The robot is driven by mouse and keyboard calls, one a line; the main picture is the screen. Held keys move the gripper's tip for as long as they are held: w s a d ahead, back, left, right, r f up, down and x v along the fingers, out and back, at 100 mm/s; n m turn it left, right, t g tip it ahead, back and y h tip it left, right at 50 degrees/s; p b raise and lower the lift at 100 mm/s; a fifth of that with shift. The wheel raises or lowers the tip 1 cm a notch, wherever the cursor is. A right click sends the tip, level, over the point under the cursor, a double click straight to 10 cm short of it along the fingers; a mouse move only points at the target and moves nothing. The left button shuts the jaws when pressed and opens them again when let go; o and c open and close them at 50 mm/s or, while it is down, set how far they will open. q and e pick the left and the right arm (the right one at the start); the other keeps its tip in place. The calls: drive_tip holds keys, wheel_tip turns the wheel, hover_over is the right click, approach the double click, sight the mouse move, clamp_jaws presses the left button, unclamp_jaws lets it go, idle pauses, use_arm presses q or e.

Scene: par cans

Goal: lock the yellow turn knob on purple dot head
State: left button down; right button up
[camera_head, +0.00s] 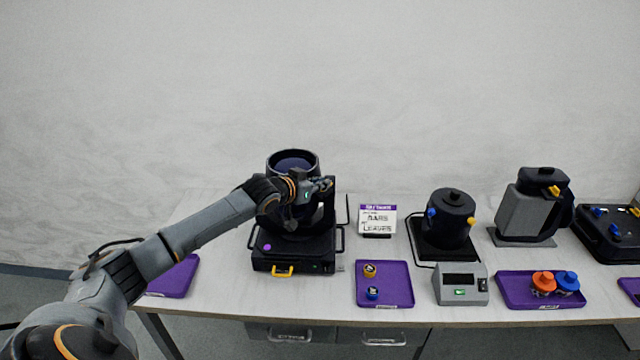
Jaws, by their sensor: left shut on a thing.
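The purple dot head is a black lamp (292,156) with a round open top, set in a yoke on a black base (318,252). A purple dot (267,247) marks the base's top left. My left gripper (326,185) reaches in from the left across the lamp, to the upper right side of the yoke. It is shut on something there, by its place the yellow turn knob. The knob is hidden by the fingers, so its turn cannot be seen. My right gripper is out of view.
A yellow latch (283,271) is on the base's front. To the right are a sign (378,219), a purple tray (398,274) with two small knobs, a black lamp (451,216) with blue and yellow knobs, a grey box (461,291) and another tray (510,287).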

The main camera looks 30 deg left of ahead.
use_arm(q)
drive_tip(key=shift+d+n+y, duration=0.1)
drive_tip(key=shift+n+y, duration=0.2)
drive_tip(key=shift+d+n+y+p, duration=0.2)
drive_tip(key=shift+n+y+p, duration=0.45)
drive_tip(key=shift+y, duration=0.15)
drive_tip(key=shift+d+n+y, duration=0.1)
drive_tip(key=shift+n+y, duration=0.45)
drive_tip(key=shift+y, duration=0.15)
drive_tip(key=shift+d+n+y, duration=0.1)
drive_tip(key=shift+n+y, duration=0.2)
drive_tip(key=shift+n, duration=0.1)
drive_tip(key=shift+w+d+f+n+g+y, duration=0.15)
drive_tip(key=shift+n+g+y, duration=0.35)
drive_tip(key=shift+n+y, duration=0.4)
drive_tip(key=shift+w+d+n+g+y+b, duration=0.2)
drive_tip(key=shift+n+g+y+b, duration=1.2)
drive_tip(key=shift+n+g+b, duration=1.15)
drive_tip(key=shift+w+d+n+g+y+b, duration=0.1)
drive_tip(key=shift+w+n+g+y+b, duration=0.2)
drive_tip(key=shift+n+g+y+b, duration=2.2)
drive_tip(key=shift+w+d+n+g+y+b, duration=0.2)
drive_tip(key=shift+n+g+b, duration=0.8)
drive_tip(key=shift+b, duration=2.95)
drive_tip(key=shift+a+n+t, duration=0.1)
drive_tip(key=shift+n+t, duration=0.15)
